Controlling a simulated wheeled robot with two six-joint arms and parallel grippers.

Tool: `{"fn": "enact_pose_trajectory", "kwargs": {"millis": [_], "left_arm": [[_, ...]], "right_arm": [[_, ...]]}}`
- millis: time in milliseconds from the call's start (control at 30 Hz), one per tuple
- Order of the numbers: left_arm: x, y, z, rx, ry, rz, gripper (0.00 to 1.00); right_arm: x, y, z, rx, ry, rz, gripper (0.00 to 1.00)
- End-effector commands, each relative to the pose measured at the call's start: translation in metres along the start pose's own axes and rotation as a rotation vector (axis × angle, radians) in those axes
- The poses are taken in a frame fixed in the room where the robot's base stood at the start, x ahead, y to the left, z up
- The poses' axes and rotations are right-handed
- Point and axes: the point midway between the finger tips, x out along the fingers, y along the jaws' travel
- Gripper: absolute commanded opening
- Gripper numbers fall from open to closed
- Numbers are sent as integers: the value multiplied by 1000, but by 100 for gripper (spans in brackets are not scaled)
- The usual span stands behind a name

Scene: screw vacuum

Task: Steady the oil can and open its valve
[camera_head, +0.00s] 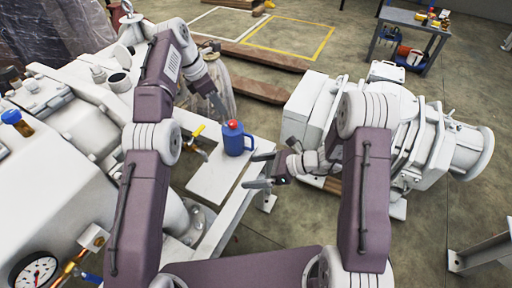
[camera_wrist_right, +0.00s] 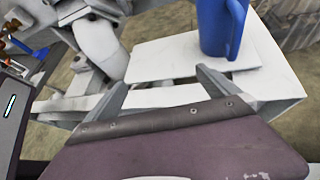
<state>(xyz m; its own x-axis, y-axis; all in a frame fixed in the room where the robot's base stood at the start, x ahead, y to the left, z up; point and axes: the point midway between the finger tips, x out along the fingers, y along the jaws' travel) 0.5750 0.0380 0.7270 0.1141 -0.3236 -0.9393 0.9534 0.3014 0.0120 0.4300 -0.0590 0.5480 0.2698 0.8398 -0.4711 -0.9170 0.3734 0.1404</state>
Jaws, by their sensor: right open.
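The oil can (camera_head: 237,142) is blue with a red top and stands upright on a white plate (camera_head: 208,184). Its lower body also shows at the top of the right wrist view (camera_wrist_right: 216,28). A yellow valve handle (camera_head: 198,132) sits on a pipe just left of the can. My left gripper (camera_head: 219,107) is above and a little left of the can, apart from it; its fingers overlap, so its opening is unclear. My right gripper (camera_head: 252,170) is open and empty, right of and below the can, its fingers pointing left toward the plate. It also shows in the right wrist view (camera_wrist_right: 160,78).
White pump machinery with a pressure gauge (camera_head: 35,271) fills the left side. A large white motor unit (camera_head: 385,130) stands on the right behind my right arm. A grey workbench (camera_head: 415,22) with small items is at the back. Wooden beams (camera_head: 255,88) lie on the floor.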

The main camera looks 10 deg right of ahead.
Motion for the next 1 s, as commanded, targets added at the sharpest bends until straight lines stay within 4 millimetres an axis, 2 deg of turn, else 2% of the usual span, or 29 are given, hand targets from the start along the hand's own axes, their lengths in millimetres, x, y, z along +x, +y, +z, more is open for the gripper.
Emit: {"fn": "enact_pose_trajectory", "kwargs": {"millis": [33, 67, 100, 233, 400, 567, 667, 1000], "left_arm": [[0, 0, 0, 0, 0, 0, 36], [0, 0, 0, 0, 0, 0, 36], [0, 0, 0, 0, 0, 0, 36], [0, 0, 0, 0, 0, 0, 36], [0, 0, 0, 0, 0, 0, 36], [0, 0, 0, 0, 0, 0, 36], [0, 0, 0, 0, 0, 0, 36], [0, 0, 0, 0, 0, 0, 36]], "right_arm": [[1, -31, -2, 134, -90, -93, 99], [-1, -50, -3, 206, -144, -149, 99], [5, -62, 1, 186, -220, -172, 99], [13, -85, 11, 53, -405, -252, 99], [12, -96, 15, -52, -505, -321, 99], [14, -97, 18, -67, -515, -327, 99], [24, -100, 23, -68, -514, -324, 99], [76, -118, 54, -67, -512, -324, 99]]}}
